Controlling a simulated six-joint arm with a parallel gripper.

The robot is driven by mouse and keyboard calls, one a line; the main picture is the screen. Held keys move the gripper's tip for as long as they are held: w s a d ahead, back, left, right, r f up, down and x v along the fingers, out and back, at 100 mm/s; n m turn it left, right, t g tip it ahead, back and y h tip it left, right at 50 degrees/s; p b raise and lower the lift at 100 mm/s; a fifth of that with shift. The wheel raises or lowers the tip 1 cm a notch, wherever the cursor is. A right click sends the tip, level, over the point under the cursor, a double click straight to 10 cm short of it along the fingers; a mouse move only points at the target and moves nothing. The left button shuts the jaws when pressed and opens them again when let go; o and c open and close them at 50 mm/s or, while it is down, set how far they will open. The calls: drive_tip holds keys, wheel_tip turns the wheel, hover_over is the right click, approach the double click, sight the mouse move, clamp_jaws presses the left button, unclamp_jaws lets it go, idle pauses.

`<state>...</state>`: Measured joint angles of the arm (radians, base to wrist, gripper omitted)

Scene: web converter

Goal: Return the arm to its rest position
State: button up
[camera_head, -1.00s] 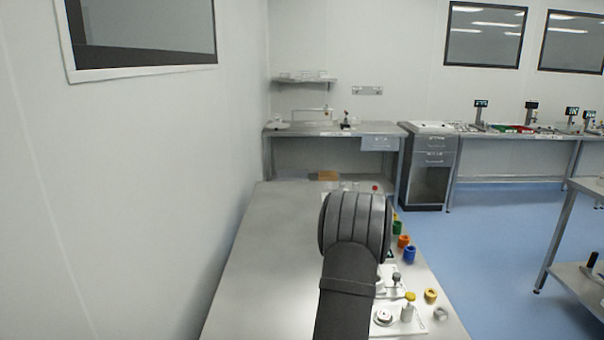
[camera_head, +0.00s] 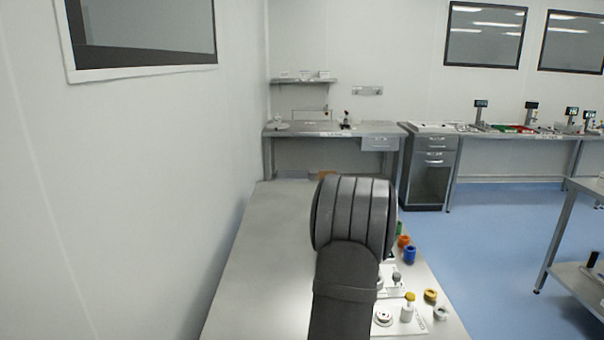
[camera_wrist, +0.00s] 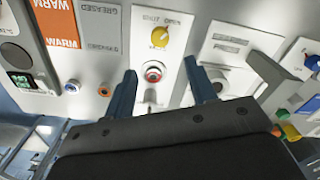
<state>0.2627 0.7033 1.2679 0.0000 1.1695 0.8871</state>
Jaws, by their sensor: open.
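My gripper (camera_wrist: 160,92) shows in the wrist view with its two dark blue fingers apart and nothing between them. Beyond the fingertips is a panel with a red button (camera_wrist: 153,73) and a yellow knob (camera_wrist: 160,37). The distance from the fingers to the panel is hard to tell. In the head view my dark arm rises over the table, and its thick joint hides part of the tabletop; the gripper itself is hidden there.
The steel table (camera_head: 262,265) is bare on its left. A wall is close on the left. A workbench (camera_head: 335,129) stands behind.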

wheel_tip(320, 180, up, 6)
drive_tip(key=f, duration=0.1)
wheel_tip(320, 180, down, 17)
drive_tip(key=shift+f, duration=0.1)
drive_tip(key=shift+r+n, duration=0.25)
drive_tip(key=shift+n, duration=0.65)
drive_tip(key=n, duration=1.4)
